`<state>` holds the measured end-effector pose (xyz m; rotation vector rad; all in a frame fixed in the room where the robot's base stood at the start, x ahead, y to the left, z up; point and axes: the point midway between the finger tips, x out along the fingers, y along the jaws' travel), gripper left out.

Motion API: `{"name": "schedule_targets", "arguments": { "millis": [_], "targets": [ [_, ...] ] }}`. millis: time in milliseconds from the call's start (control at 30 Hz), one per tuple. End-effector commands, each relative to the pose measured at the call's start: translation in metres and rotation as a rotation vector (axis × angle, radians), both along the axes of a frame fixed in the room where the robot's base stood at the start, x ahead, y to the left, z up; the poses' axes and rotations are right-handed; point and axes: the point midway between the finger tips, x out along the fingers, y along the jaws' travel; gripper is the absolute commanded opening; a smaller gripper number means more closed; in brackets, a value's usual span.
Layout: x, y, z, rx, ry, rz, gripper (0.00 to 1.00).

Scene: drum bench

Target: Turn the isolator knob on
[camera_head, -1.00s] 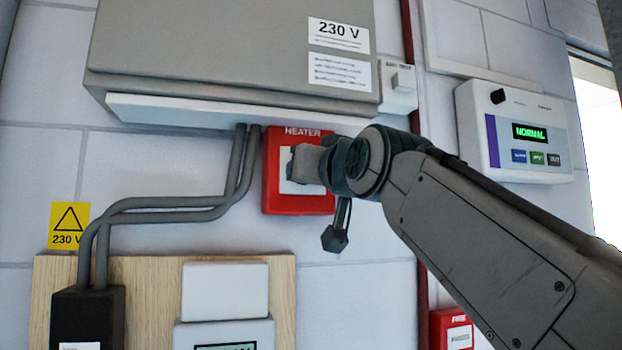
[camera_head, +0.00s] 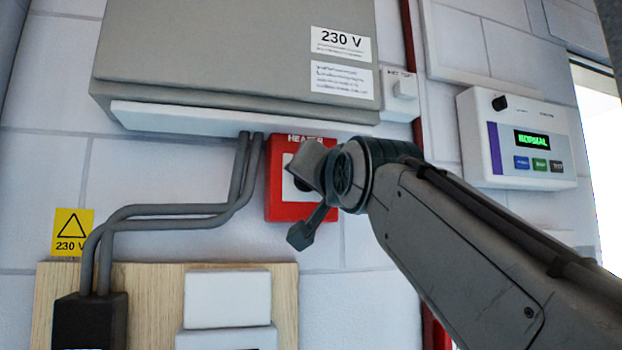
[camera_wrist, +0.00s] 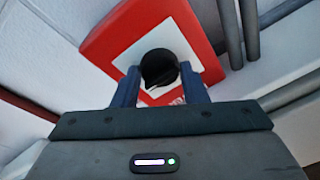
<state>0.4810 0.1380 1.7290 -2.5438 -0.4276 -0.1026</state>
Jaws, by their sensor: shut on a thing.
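The isolator is a red box (camera_head: 288,208) marked HEATER with a white face, fixed on the wall under the grey cabinet. Its black knob (camera_wrist: 159,69) shows in the wrist view between my two fingers, and a dark bit of it shows in the head view (camera_head: 301,184). My gripper (camera_wrist: 160,84) is shut on the knob, one finger on each side. In the wrist view the box looks tilted relative to my gripper. In the head view my gripper (camera_head: 304,172) covers much of the box's face, so the knob's pointer position cannot be read.
A grey cabinet (camera_head: 230,60) marked 230 V overhangs the box closely. Grey conduits (camera_head: 238,175) run down just left of it. A panel (camera_head: 525,140) with a green display hangs at the right. Bare wall lies below the box.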

Motion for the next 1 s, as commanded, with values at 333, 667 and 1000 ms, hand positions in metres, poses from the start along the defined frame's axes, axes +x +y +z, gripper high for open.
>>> {"name": "schedule_targets", "arguments": {
  "millis": [333,667,1000],
  "targets": [
    [0.000,0.000,-0.001,-0.001,0.003,0.001,0.60],
    [-0.003,-0.001,-0.001,-0.001,0.000,0.000,0.60],
    [-0.062,-0.017,-0.014,0.000,-0.004,0.001,0.60]
  ]
}}
